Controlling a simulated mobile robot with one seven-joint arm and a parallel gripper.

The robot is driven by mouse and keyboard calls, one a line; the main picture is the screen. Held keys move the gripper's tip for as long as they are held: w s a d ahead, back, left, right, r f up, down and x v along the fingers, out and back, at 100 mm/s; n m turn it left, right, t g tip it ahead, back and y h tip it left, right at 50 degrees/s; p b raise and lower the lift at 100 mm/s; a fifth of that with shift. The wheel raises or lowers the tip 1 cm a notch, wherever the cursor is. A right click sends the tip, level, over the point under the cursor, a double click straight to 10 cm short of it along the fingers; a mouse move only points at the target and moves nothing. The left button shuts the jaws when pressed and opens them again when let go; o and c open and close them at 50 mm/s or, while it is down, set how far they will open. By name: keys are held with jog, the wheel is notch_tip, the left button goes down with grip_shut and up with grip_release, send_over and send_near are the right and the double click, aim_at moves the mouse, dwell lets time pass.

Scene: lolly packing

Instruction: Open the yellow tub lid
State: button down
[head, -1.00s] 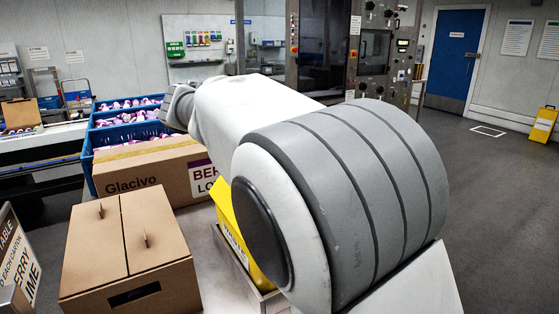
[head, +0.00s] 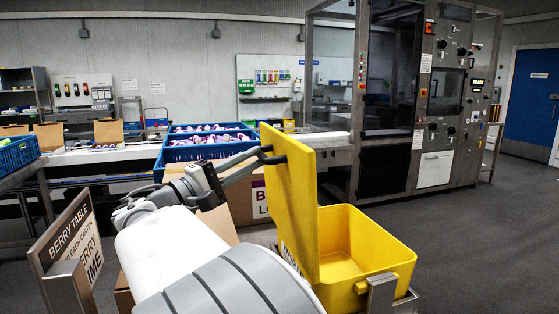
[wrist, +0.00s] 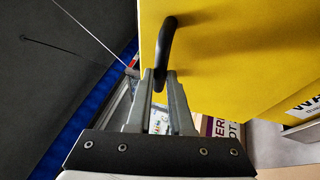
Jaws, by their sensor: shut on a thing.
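The yellow tub (head: 360,245) stands at the lower middle right of the head view, and its inside shows empty. Its yellow lid (head: 292,190) stands upright, swung up along the tub's left side. A dark handle (wrist: 167,48) sticks out from the lid's face in the wrist view. My gripper (head: 259,157) reaches the handle near the lid's top left edge. In the wrist view my gripper (wrist: 160,78) has its two fingers closed around the lower end of that handle. The lid fills the upper right of the wrist view.
Blue crates (head: 207,145) with purple-wrapped lollies and a cardboard carton (head: 250,205) stand behind my arm. A berry table sign (head: 72,235) stands at the left. A tall machine (head: 400,100) stands behind the tub. Open floor lies to the right.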

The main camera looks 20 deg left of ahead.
jog(key=shift+s+a+f+t, duration=0.4)
jog(key=shift+s+a, duration=0.05)
jog(key=shift+a, duration=0.2)
jog(key=c, duration=0.8)
grip_release()
